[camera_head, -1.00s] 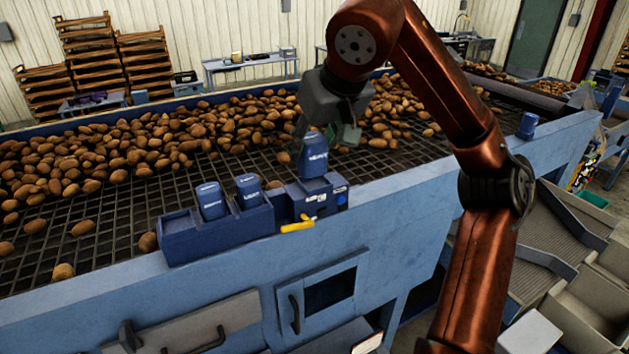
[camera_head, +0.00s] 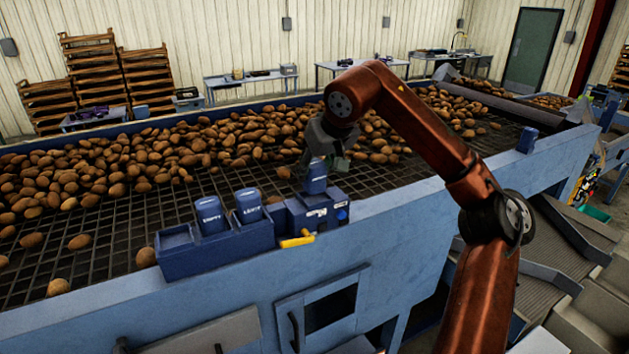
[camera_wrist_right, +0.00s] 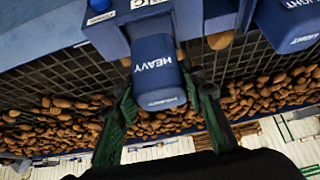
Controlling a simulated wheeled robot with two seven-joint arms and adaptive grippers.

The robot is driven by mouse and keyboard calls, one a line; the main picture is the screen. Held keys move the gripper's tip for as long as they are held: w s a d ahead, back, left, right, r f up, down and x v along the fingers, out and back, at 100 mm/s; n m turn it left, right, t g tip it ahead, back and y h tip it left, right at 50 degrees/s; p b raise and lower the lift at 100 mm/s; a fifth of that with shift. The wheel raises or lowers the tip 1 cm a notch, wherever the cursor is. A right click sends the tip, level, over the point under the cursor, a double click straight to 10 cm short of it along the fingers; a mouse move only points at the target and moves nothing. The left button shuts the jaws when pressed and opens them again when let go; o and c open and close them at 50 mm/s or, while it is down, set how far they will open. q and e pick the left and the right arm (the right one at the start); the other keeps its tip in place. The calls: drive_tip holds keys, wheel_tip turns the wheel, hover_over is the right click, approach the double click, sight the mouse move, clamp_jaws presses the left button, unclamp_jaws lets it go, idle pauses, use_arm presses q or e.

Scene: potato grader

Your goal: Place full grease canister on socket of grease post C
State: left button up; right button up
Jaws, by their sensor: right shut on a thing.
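A blue canister (camera_head: 316,178) labelled HEAVY stands at the blue grease post (camera_head: 315,212) on the grader's near edge. It also shows in the right wrist view (camera_wrist_right: 157,72), with its far end against the post's block. Whether it is fully seated in the socket cannot be told. My right gripper (camera_head: 325,160) is shut on this canister, with its green fingers on either side. To the left, a blue rack (camera_head: 215,258) holds a canister labelled EMPTY (camera_head: 211,215) and one labelled LIGHT (camera_head: 249,206); the rack's left slot is empty. My left gripper is out of view.
A yellow handle (camera_head: 297,241) sticks out at the post's foot. Potatoes (camera_head: 150,160) lie over the mesh bed behind. Another small blue object (camera_head: 527,140) stands on the grader's rim at the far right. The rim between it and the post is clear.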

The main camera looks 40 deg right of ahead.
sight(315, 182)
wheel_tip(315, 182, down, 3)
drive_tip(key=shift+d+f, duration=0.1)
drive_tip(key=shift+d, duration=0.05)
drive_tip(key=o, duration=1.3)
drive_tip(key=shift+f, duration=0.15)
drive_tip(key=shift+o, duration=0.2)
drive_tip(key=shift+s+r, duration=0.2)
drive_tip(key=shift+r, duration=0.4)
drive_tip(key=v, duration=1.1)
drive_tip(key=shift+s, duration=0.1)
